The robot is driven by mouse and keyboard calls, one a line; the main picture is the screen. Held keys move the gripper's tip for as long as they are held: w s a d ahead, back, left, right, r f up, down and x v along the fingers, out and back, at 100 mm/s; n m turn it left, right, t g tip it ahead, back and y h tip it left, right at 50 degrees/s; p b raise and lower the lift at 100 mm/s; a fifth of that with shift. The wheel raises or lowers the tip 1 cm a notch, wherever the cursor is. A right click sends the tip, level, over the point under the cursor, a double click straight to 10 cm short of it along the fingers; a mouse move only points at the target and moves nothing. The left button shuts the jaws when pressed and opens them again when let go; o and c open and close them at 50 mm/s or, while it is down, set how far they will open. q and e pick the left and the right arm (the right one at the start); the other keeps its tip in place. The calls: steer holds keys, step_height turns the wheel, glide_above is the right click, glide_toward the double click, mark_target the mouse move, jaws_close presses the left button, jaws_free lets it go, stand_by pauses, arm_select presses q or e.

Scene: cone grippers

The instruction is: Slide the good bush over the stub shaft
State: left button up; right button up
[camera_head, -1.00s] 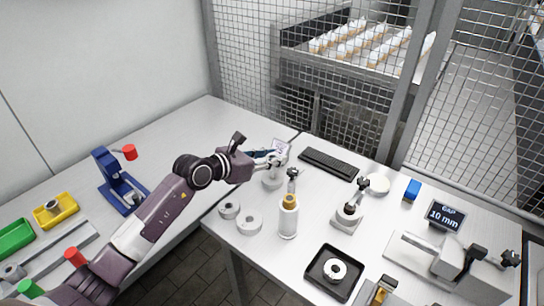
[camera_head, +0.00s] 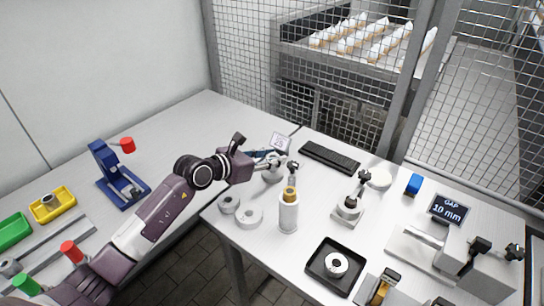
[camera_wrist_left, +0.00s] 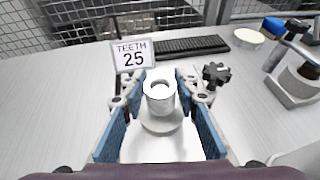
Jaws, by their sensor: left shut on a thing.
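My left gripper (camera_head: 270,162) is near the middle of the bench, beside the "TEETH 25" sign. In the left wrist view, its two blue-padded fingers (camera_wrist_left: 160,98) stand on either side of a pale metal sleeve with an open bore, the bush (camera_wrist_left: 160,88), and are shut on it. The bush is upright above a wider round pale base (camera_wrist_left: 162,122). Whether a stub shaft is inside it, I cannot tell. In the head view, the gripper partly hides the round base (camera_head: 273,175). My right gripper is not in view.
A white cylinder with a brass top (camera_head: 289,212) stands close to the gripper, with pale rings (camera_head: 249,215) beside it. A black tray (camera_head: 318,276) holds another ring. Wire mesh closes the back.

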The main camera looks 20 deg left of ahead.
arm_select(q)
steer(key=shift+f+b, duration=0.55)
steer(key=shift+f, duration=0.35)
steer(key=o, duration=1.3)
steer(key=shift+r, duration=0.1)
steer(key=v, duration=1.2)
